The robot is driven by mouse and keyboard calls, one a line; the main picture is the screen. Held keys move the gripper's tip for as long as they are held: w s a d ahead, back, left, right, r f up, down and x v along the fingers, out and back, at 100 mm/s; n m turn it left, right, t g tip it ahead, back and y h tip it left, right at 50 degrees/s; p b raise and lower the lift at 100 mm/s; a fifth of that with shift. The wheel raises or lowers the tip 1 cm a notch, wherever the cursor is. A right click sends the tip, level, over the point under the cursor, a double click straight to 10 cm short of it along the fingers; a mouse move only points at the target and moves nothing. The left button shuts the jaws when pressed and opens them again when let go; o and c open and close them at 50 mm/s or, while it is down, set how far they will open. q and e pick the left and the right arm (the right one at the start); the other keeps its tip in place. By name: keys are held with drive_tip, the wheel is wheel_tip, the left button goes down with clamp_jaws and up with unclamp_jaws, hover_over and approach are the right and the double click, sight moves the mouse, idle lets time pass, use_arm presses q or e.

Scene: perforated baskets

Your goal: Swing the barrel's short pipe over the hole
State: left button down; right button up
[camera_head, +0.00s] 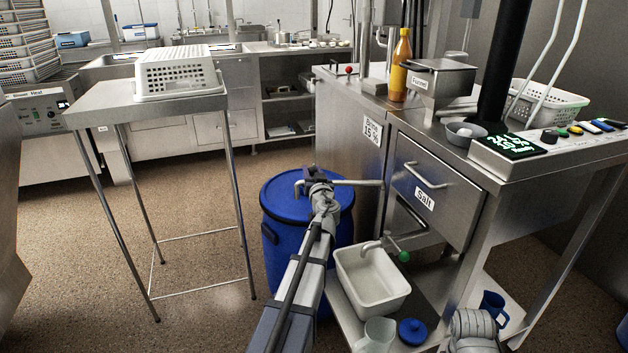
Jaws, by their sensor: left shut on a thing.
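The blue barrel (275,203) stands on the floor beside the steel brine cabinet (350,128). My left arm reaches over the barrel from below. My left gripper (314,178) is at the top of the barrel, shut on a thin grey pipe (357,183). The pipe runs right toward the cabinet side, and a short bent end (298,187) shows left of the gripper over the lid. The fingers partly hide the pipe. I cannot make out the hole. Part of my right arm (474,328) shows at the bottom edge; its fingertips are not clear.
A white tub (372,285) sits under a tap with a green knob (403,257) on the low shelf. A jug (375,337), a blue lid (412,331) and a blue mug (493,307) are near it. A steel table (105,108) with a white basket (178,75) stands left.

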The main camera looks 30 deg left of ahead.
use_arm(q)
drive_tip(key=w+a+m+t+h, duration=0.3)
drive_tip(key=w+h, duration=0.4)
drive_tip(key=w, duration=0.3)
drive_tip(key=shift+w+m+t+h, duration=0.3)
drive_tip(key=shift+m+t, duration=0.2)
drive_tip(key=shift+m, duration=0.8)
drive_tip(key=shift+a, duration=0.15)
drive_tip(key=c, duration=0.5)
unclamp_jaws()
drive_tip(key=shift+s, duration=0.15)
drive_tip(key=v, duration=0.7)
drive_tip(key=shift+s, duration=0.25)
